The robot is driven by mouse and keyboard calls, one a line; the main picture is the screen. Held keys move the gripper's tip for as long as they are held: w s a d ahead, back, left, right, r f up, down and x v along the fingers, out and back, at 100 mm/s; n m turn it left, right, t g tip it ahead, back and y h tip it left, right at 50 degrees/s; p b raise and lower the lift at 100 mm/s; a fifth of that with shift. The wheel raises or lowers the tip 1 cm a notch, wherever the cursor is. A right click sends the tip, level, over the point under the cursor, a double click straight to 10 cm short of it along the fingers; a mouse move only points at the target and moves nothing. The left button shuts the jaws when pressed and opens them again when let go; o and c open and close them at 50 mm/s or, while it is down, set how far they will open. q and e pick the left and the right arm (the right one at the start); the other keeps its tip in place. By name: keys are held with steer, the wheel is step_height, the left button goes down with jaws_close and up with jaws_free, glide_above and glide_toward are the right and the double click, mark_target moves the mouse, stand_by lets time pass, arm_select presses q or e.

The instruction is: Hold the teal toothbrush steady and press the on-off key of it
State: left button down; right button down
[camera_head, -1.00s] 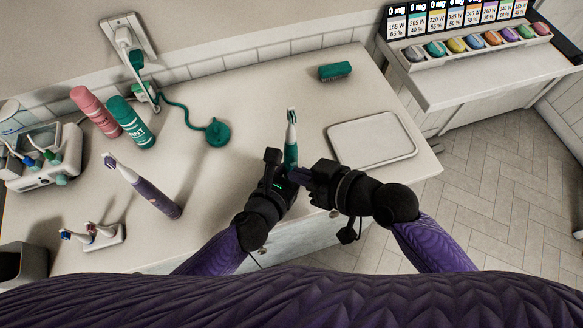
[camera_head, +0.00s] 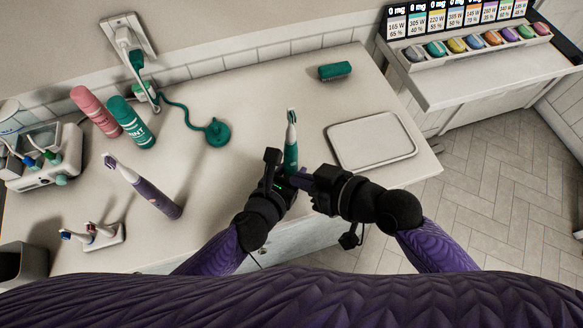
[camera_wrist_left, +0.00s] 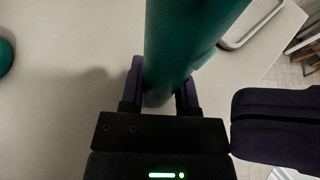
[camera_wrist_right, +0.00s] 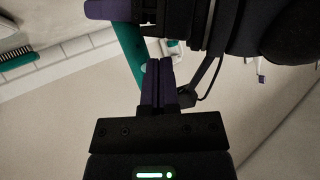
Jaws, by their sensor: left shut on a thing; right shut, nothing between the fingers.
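The teal toothbrush (camera_head: 291,150) stands roughly upright over the front of the counter, its white brush head up. My left gripper (camera_head: 278,180) is shut around its lower handle. In the left wrist view the teal handle (camera_wrist_left: 185,45) sits between the fingers (camera_wrist_left: 160,88). My right gripper (camera_head: 300,180) is shut and empty, its tips close beside the handle from the right. In the right wrist view the closed fingertips (camera_wrist_right: 159,66) are at the teal handle (camera_wrist_right: 130,50), near a pale round spot on it. I cannot tell whether they touch it.
A metal tray (camera_head: 372,141) and a green brush (camera_head: 335,70) lie to the right. A purple toothbrush (camera_head: 150,190), pink and teal bottles (camera_head: 130,122) and a teal charger (camera_head: 217,132) with its cord are to the left. The counter behind the toothbrush is clear.

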steer(key=s, duration=0.2)
steer(key=s+d, duration=0.1)
steer(key=s, duration=0.2)
steer(key=shift+s+d, duration=0.35)
steer(key=shift+d, duration=0.05)
